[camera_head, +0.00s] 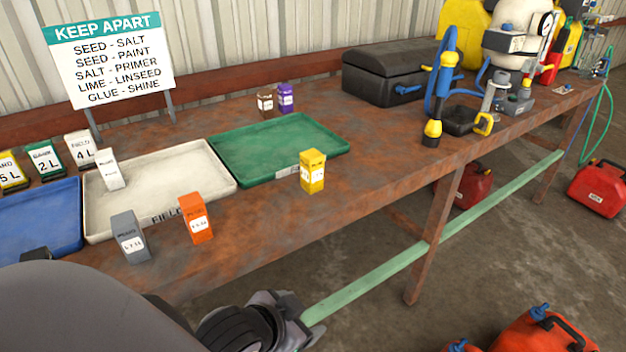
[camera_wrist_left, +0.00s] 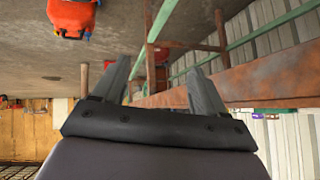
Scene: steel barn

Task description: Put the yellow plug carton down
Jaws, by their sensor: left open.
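The yellow plug carton (camera_head: 313,172) stands upright on the rusty bench (camera_head: 375,170), just in front of the green tray (camera_head: 275,145); I cannot tell whether it touches the tray's rim. My left gripper (camera_head: 283,318) is low at the front, below the bench edge and apart from the carton. In the left wrist view its two fingers (camera_wrist_left: 165,78) are spread with nothing between them. My right gripper does not show.
An orange carton (camera_head: 196,218) and a grey carton (camera_head: 130,237) stand in front of the cream tray (camera_head: 150,165), which holds a white carton (camera_head: 108,170). A blue tray (camera_head: 40,215) is left. A black toolbox (camera_head: 385,75) stands behind.

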